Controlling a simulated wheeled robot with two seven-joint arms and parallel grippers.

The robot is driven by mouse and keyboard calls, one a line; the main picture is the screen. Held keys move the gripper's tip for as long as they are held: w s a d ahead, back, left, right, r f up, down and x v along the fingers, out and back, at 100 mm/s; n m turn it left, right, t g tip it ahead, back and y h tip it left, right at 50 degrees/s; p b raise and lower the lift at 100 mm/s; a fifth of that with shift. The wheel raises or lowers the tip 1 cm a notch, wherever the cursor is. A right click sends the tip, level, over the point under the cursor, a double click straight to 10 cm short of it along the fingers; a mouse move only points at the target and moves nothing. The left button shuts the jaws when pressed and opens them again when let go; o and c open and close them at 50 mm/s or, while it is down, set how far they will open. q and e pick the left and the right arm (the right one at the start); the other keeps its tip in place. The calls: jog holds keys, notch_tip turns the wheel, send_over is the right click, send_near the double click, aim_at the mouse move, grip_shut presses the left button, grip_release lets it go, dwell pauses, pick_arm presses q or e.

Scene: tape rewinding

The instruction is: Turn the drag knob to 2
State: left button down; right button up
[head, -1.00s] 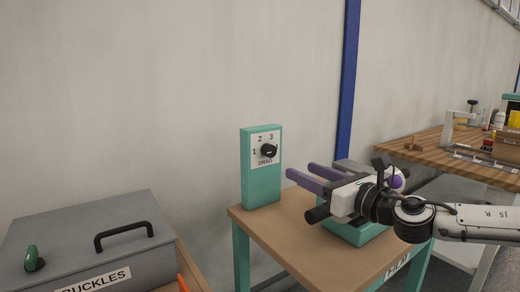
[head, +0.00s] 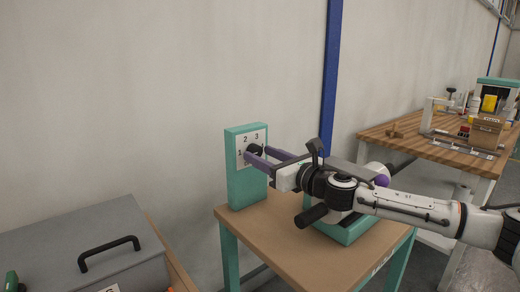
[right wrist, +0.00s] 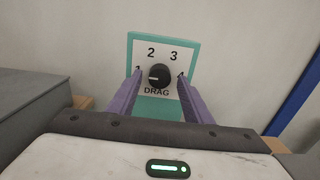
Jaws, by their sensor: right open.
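The drag knob (head: 254,150) is black and round, on the white dial plate of an upright teal block (head: 247,187). In the right wrist view the knob (right wrist: 159,75) has a pale mark on its left side, toward the 1. The numbers 1, 2 and 3 run around it, and the word DRAG is below. My right gripper (head: 260,154) has purple fingers and is open. In the right wrist view its fingers (right wrist: 159,78) are on either side of the knob, with gaps visible between. My left gripper is not in view.
The block stands on a small wooden-topped table (head: 285,235) against the wall. Another teal object (head: 345,232) is under my right arm. A grey box with a black handle (head: 85,252) is at lower left. A cluttered workbench (head: 410,140) stands at the right.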

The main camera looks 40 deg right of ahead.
jog(key=shift+w+a, duration=0.1)
jog(key=shift+w, duration=0.55)
jog(key=c, duration=1.1)
jog(key=shift+o, duration=0.2)
